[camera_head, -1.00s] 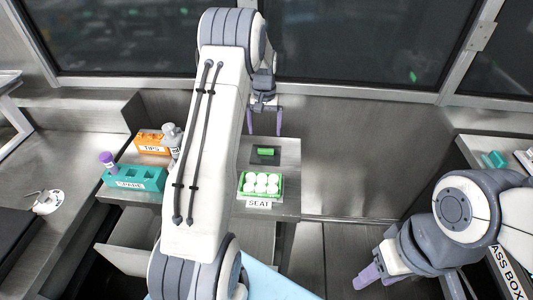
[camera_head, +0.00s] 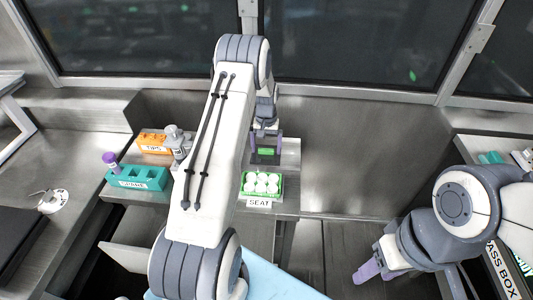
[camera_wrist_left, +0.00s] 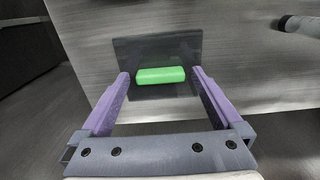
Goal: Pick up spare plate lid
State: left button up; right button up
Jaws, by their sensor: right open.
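The spare plate lid appears to be the dark, see-through flat piece with a green bar handle (camera_wrist_left: 160,75) on the metal shelf; no label shows on it. In the head view the green handle (camera_head: 266,151) shows behind the rack of white round tops. My left gripper (camera_wrist_left: 161,80) is open, its purple fingers on either side of the green handle, with gaps to both sides. In the head view the left gripper (camera_head: 266,150) is above the lid, pointing down. Whether the fingers touch the lid cannot be told. My right gripper (camera_head: 367,272) is open and empty at the lower right.
A green rack (camera_head: 262,185) with several white round tops stands in front of the lid, above a SEAT label. A teal SPARE rack (camera_head: 137,178) and an orange TIPS box (camera_head: 152,142) stand to the left. A metal wall (camera_head: 350,150) rises behind.

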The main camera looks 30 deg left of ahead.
aim_at(266, 149)
pick_arm(q)
jog(key=c, duration=1.1)
jog(key=shift+c, duration=0.2)
jog(key=shift+r, duration=0.1)
jog(key=shift+r+b, duration=0.3)
jog(key=shift+r, duration=0.3)
notch_tip(266, 149, up, 3)
jog(key=shift+b, duration=0.45)
jog(key=s+d+r+b, duration=0.2)
jog(key=s+d+r, duration=0.4)
jog(key=d, duration=0.3)
jog(key=s+a+r+p, duration=0.1)
jog(key=s+a+p, duration=0.1)
jog(key=s+p, duration=0.5)
jog(key=shift+a+p, duration=0.35)
jog(key=shift+p, duration=0.8)
